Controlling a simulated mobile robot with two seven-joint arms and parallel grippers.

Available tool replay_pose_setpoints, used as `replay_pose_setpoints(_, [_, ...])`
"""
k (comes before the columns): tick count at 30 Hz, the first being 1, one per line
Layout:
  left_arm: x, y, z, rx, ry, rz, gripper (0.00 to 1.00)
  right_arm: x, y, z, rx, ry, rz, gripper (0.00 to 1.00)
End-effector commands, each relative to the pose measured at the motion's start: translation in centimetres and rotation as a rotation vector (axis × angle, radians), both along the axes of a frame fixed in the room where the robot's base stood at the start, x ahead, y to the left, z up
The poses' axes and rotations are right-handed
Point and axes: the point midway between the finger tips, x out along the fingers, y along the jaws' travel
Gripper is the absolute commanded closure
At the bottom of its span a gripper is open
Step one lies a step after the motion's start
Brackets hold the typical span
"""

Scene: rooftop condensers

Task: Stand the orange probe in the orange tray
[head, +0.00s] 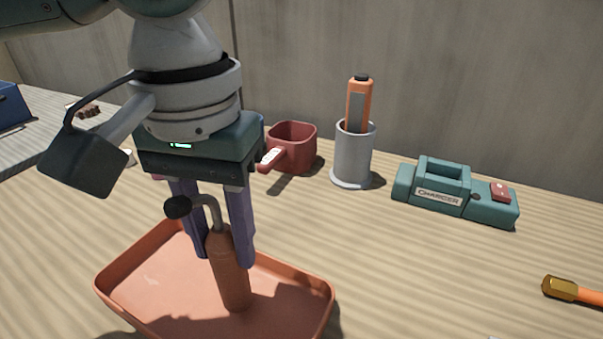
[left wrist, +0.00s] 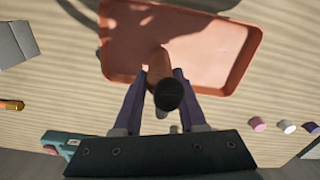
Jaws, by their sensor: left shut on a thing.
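The orange probe (head: 229,275) has a brown-orange body, a bent grey neck and a black knob. It stands nearly upright between the fingers of my left gripper (head: 226,260), which is shut on it. Its lower end is over the floor of the orange tray (head: 140,285), inside the rim; I cannot tell whether it touches. In the left wrist view the probe (left wrist: 159,65) shows knob-first between the fingers (left wrist: 160,76), with the tray (left wrist: 215,50) behind it. My right gripper is not in view.
Behind the tray stand a red cup-like holder (head: 293,148), a grey cup (head: 352,158) with an orange tool (head: 359,100), and a teal charger (head: 455,192). An orange-handled tool (head: 572,291) lies at right. The wood between the tray and that tool is mostly clear.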

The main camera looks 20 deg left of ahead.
Motion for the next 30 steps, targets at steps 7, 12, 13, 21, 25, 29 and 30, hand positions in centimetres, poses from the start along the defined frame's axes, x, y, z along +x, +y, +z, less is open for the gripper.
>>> replay_pose_setpoints(7, [0.1, 0.0, -0.1, -0.001, -0.002, -0.001, 1.0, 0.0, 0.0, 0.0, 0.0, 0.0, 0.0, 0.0])
replay_pose_setpoints(12, [0.0, 0.0, -0.4, -0.001, -0.002, -0.001, 0.54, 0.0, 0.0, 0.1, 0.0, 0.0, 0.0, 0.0])
replay_pose_setpoints(13, [0.0, 0.0, -0.4, 0.0, -0.002, -0.001, 0.51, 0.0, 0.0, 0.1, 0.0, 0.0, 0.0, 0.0])
replay_pose_setpoints(21, [0.0, 0.0, -0.4, -0.001, -0.002, 0.0, 0.3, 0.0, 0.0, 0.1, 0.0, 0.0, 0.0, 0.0])
replay_pose_setpoints(25, [0.1, 0.0, -0.4, -0.001, -0.002, 0.0, 0.3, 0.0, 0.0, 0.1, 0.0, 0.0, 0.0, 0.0])
replay_pose_setpoints(29, [0.1, 0.0, 0.4, -0.001, -0.002, 0.0, 0.3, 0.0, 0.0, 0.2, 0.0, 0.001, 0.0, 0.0])
replay_pose_setpoints(30, [0.1, 0.0, 1.0, -0.002, -0.003, 0.0, 0.3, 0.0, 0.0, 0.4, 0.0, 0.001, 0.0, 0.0])
